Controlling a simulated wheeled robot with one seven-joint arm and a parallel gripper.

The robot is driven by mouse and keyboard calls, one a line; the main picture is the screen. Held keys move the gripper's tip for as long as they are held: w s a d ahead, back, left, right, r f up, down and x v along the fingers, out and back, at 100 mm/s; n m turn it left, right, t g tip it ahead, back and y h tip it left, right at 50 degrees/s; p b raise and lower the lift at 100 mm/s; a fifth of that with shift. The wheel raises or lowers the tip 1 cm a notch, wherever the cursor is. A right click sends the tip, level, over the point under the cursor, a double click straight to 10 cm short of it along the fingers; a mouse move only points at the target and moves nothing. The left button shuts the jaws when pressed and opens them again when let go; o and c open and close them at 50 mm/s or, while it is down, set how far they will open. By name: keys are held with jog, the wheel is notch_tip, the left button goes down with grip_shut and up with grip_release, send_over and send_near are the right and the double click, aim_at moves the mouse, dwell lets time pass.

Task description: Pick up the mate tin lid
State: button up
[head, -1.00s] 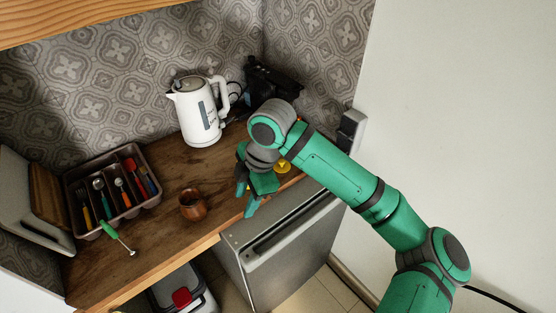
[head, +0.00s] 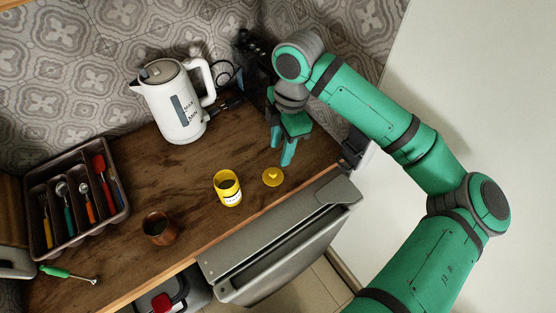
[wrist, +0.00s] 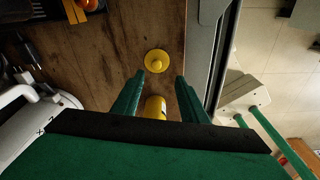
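The mate tin lid (head: 272,177) is a flat yellow disc with a small knob, lying on the wooden worktop near its front edge. It also shows in the wrist view (wrist: 157,61), ahead of the fingertips. The yellow mate tin (head: 228,188) stands upright and uncovered just left of the lid, apart from it; in the wrist view part of the tin (wrist: 154,107) shows between the fingers. My gripper (head: 281,149) is above the worktop, behind the lid in the head view. Its green fingers (wrist: 158,95) are spread apart with nothing held.
A white kettle (head: 176,105) and a black device (head: 254,58) stand at the back. A copper cup (head: 159,229) and a cutlery tray (head: 122,187) are on the left. A grey appliance (head: 285,255) is below the front edge. The worktop around the lid is clear.

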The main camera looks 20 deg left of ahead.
send_over(273, 172)
jog(key=d, duration=0.1)
jog(key=f, duration=0.3)
jog(key=w+f, duration=0.1)
jog(key=f, duration=0.1)
jog(key=shift+d+f, duration=0.1)
jog(key=shift+f, duration=0.15)
jog(key=f, duration=0.3)
jog(key=a+f, duration=0.1)
jog(key=f, duration=0.1)
jog(key=shift+s, duration=0.4)
jog(key=shift+r, duration=0.1)
grip_shut()
